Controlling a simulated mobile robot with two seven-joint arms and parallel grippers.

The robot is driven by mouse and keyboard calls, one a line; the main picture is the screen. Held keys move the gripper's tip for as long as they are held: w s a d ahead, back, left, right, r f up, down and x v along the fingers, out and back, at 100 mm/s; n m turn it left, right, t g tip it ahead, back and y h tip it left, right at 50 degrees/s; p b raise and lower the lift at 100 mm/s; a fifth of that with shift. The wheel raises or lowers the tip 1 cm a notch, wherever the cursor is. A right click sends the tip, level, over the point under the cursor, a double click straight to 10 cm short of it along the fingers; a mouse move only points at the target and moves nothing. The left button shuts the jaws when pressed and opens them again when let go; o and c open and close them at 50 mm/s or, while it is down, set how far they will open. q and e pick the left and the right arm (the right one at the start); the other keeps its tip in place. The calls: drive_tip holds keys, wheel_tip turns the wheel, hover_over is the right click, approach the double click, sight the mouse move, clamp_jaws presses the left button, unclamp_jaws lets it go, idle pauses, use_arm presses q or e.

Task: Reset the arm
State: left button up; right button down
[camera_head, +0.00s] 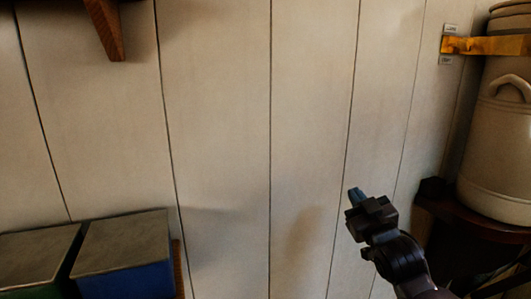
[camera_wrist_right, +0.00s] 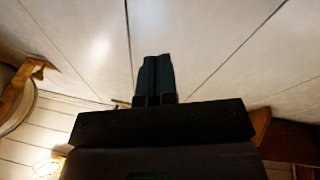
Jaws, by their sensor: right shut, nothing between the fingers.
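My right gripper (camera_head: 356,195) is at the lower right of the head view, raised in front of the white plank wall (camera_head: 225,130). Its fingers point up and to the left. In the right wrist view the two dark blue fingers (camera_wrist_right: 156,76) are side by side and closed, with nothing held between them. My left gripper is not in view.
A large cream container (camera_head: 495,145) with a yellow strap (camera_head: 485,45) stands on a dark wooden shelf (camera_head: 490,226) at the right. A blue box (camera_head: 125,250) and a green box (camera_head: 35,255) sit at lower left. A wooden bracket (camera_head: 107,30) hangs at upper left.

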drive_tip(key=s+d+f+m+g+h, duration=0.1)
drive_tip(key=s+d+f+m+g, duration=0.1)
drive_tip(key=s+f, duration=0.75)
drive_tip(key=s+d+f+m+g+h, duration=0.15)
drive_tip(key=s+f, duration=0.25)
drive_tip(key=f, duration=1)
drive_tip(key=s+d+f+m+g+h, duration=0.1)
drive_tip(key=s+d+f+g, duration=0.1)
drive_tip(key=s+f, duration=0.5)
drive_tip(key=s+d+f+g+h, duration=0.1)
drive_tip(key=s+f+g, duration=0.2)
drive_tip(key=s+f, duration=0.4)
drive_tip(key=s, duration=0.4)
drive_tip(key=shift+d+f+m, duration=0.15)
drive_tip(key=shift+d+m, duration=0.2)
drive_tip(key=shift+s, duration=0.1)
